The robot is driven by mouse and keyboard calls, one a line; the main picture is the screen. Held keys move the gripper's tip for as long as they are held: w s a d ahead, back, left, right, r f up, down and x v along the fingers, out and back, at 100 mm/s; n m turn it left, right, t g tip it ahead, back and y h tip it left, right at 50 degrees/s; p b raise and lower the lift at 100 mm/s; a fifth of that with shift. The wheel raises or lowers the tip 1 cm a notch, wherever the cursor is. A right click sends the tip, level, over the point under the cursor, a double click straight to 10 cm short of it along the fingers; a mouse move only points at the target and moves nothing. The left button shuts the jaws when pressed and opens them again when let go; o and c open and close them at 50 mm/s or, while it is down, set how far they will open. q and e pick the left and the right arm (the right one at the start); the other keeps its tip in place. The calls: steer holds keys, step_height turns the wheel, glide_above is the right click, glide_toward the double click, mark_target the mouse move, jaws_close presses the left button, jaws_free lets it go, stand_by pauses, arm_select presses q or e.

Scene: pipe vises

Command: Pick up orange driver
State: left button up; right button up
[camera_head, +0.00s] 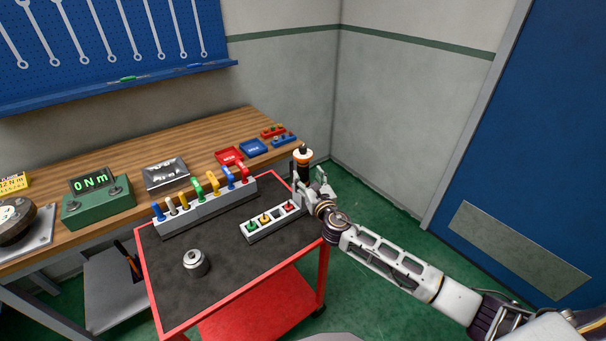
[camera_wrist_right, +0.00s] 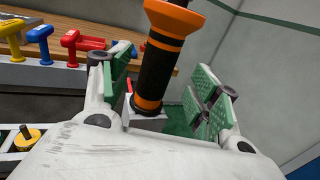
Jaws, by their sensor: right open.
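The orange driver (camera_head: 302,157) is black with orange bands and stands roughly upright at the cart's far right corner. In the right wrist view the driver (camera_wrist_right: 157,68) shows between the two green-padded fingers, slightly tilted, with its top cut off by the frame. My right gripper (camera_head: 310,180) is open around or just in front of the driver; the wrist view of the gripper (camera_wrist_right: 165,88) shows a gap on the right side, and I cannot tell whether the left pad touches. The driver's lower end is partly hidden. My left gripper is not in view.
The red-framed cart (camera_head: 222,284) has a dark top. A grey rack (camera_head: 208,209) holds several coloured handled tools; a smaller rack (camera_head: 262,233) has coloured knobs. A metal cylinder (camera_head: 195,263) stands at front left. The wooden bench (camera_head: 205,140) is behind. The cart's front middle is clear.

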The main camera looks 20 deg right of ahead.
mark_target(305, 171)
steer(key=shift+w+a+r+p, duration=0.1)
steer(key=shift+w+r+p, duration=0.05)
steer(key=shift+w, duration=0.6)
steer(key=shift+w+a+r+p, duration=0.1)
steer(key=shift+w+p, duration=0.05)
steer(key=shift+w, duration=0.6)
steer(key=shift+w+f, duration=0.1)
steer(key=shift+w, duration=1)
jaws_close()
steer(key=shift+r, duration=0.2)
